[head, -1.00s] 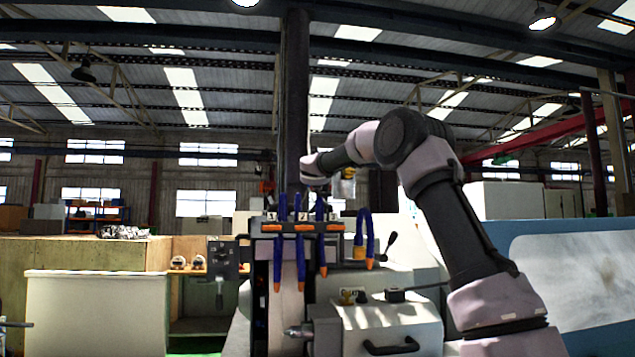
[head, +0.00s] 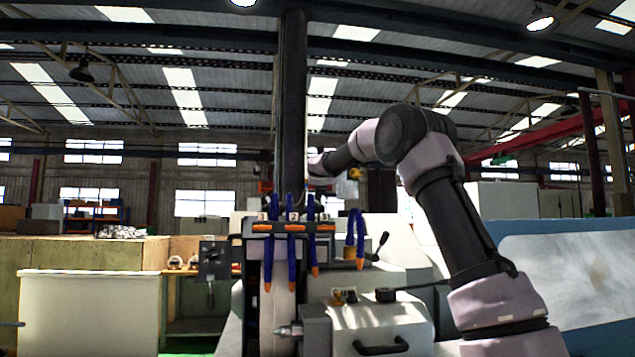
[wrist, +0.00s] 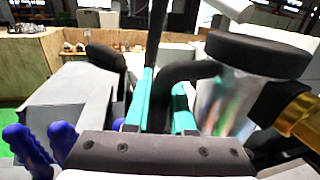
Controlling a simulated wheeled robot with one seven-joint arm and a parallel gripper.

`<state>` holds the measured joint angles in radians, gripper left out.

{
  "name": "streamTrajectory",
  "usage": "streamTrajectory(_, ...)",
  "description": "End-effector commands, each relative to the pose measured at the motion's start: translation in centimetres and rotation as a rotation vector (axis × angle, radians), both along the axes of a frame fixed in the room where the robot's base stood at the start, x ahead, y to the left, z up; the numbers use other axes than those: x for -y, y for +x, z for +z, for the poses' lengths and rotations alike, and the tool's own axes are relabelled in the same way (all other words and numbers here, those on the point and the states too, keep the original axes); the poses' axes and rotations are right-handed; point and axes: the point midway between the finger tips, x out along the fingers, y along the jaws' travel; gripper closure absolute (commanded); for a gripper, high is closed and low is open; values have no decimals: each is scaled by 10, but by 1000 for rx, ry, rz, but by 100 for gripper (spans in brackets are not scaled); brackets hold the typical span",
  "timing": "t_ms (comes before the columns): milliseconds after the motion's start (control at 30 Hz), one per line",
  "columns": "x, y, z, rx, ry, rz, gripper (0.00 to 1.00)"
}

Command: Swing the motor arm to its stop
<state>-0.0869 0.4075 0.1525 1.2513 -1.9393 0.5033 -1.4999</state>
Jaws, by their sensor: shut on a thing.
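In the wrist view my gripper (wrist: 160,92) has its two teal fingers shut on a dark bent handle (wrist: 188,72). The handle curves right towards a shiny metal cylinder with a black cap (wrist: 258,53), which looks like the motor. A brass-yellow fitting (wrist: 299,116) sits at its right. In the head view my arm reaches left above the grinder, and its wrist hides the fingers and the handle. A small yellow part (head: 354,174) shows just right of my wrist. I cannot tell where the arm's stop is.
Blue coolant hoses with orange tips (head: 291,245) hang at the grinder's front, and also show lower left in the wrist view (wrist: 26,148). A dark column (head: 291,100) stands behind. A grey cover with a black handle (head: 380,346) lies below my arm. A lever (head: 380,243) stands right of the hoses.

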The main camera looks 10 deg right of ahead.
Motion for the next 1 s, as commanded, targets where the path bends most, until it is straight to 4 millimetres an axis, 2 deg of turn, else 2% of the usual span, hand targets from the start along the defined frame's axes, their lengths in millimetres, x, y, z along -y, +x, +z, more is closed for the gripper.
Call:
streamTrajectory(300,68,4,0,1,-1,-7,100)
streamTrajectory(500,100,13,0,1,-2,-5,100)
streamTrajectory(700,119,20,1,2,0,-3,100)
streamTrajectory(1000,129,25,2,4,-1,-4,100)
